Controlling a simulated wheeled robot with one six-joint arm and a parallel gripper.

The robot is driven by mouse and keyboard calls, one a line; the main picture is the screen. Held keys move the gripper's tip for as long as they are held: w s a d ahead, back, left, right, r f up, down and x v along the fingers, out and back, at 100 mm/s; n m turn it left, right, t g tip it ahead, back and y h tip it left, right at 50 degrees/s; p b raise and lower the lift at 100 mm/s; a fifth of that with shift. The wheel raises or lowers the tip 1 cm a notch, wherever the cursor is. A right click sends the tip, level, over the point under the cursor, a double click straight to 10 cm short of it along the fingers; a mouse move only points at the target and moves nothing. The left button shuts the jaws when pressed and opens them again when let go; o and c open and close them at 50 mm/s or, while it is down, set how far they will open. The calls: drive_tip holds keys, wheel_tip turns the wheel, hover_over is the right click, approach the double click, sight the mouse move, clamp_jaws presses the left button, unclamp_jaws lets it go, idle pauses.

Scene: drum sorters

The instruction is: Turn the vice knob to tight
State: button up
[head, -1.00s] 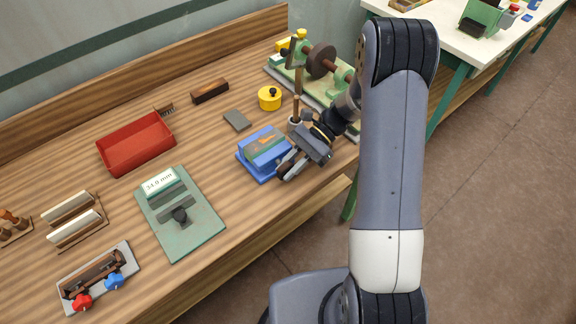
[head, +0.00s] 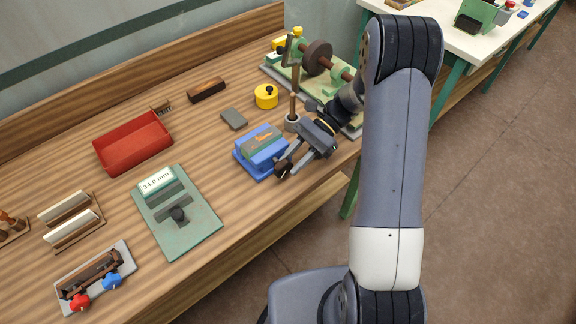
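A blue vice-like block (head: 246,164) with a grey-green bar and an orange-brown mark on top sits near the front edge of the wooden bench. No separate vice knob can be made out on it; its right end is close to my gripper and partly hidden. My gripper (head: 287,163) is just right of this block, pointing down and left. Its two fingers look apart, with nothing clearly seen between them. Whether a fingertip touches the block cannot be told.
A grey fixture (head: 122,262) at lower left carries a red knob (head: 79,302) and a blue knob (head: 112,281). A green gauge plate (head: 195,232) reads about 34.0 mm. A red tray (head: 133,150), yellow pot (head: 266,96) and green-based lathe (head: 318,62) stand behind.

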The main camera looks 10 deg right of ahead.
drive_tip(key=b+v, duration=0.1)
drive_tip(key=v, duration=0.7)
drive_tip(key=shift+d, duration=0.25)
drive_tip(key=shift+a, duration=0.1)
